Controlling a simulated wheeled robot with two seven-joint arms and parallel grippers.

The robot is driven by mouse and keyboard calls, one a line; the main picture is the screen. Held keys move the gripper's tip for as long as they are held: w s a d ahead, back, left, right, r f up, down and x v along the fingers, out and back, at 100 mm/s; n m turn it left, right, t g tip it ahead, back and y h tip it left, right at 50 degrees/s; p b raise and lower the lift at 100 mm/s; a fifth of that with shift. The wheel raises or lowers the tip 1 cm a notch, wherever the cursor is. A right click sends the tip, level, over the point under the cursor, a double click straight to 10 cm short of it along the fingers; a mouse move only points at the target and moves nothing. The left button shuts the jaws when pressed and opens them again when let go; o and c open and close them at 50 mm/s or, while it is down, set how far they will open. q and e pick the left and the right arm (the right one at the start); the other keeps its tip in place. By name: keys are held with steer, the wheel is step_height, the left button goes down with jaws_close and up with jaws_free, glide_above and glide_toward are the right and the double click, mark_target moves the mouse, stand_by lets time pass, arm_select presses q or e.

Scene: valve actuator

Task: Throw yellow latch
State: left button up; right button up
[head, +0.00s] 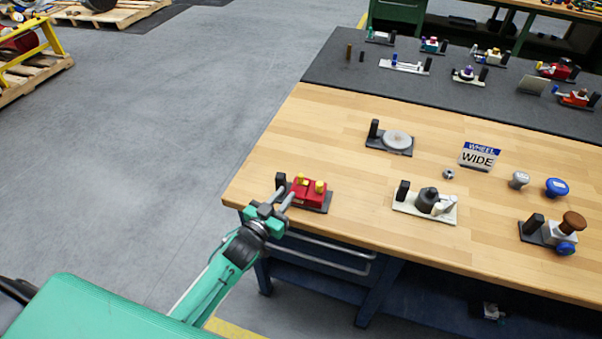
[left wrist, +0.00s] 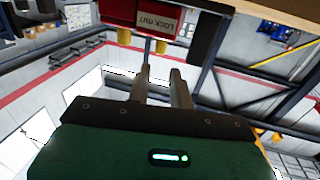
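A red lockout box (head: 308,194) with yellow latch pieces (head: 320,187) on top sits on a dark base at the wooden bench's left front corner. In the left wrist view, the red box (left wrist: 118,12) appears upside down at the top, with a label reading "LOCK OUT" and two yellow parts (left wrist: 161,46). My left gripper (head: 288,191) is at the box's left front side, its two fingers apart with nothing between them. In the left wrist view, the fingertips (left wrist: 161,72) point toward the box, near the yellow parts; contact cannot be told. My right gripper is not in view.
A black post (head: 281,181) stands beside the red box, close to the left fingers. A grey disc fixture (head: 397,140), a white-based fixture (head: 410,207) and a "WHEEL WIDE" sign (head: 479,156) stand farther right.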

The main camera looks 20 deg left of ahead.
mark_target(299, 177)
arm_select(q)
steer(key=p+x, duration=0.2)
steer(key=x, duration=0.7)
steer(key=shift+w+d, duration=0.1)
steer(key=shift+w, duration=0.05)
steer(key=shift+c, duration=0.4)
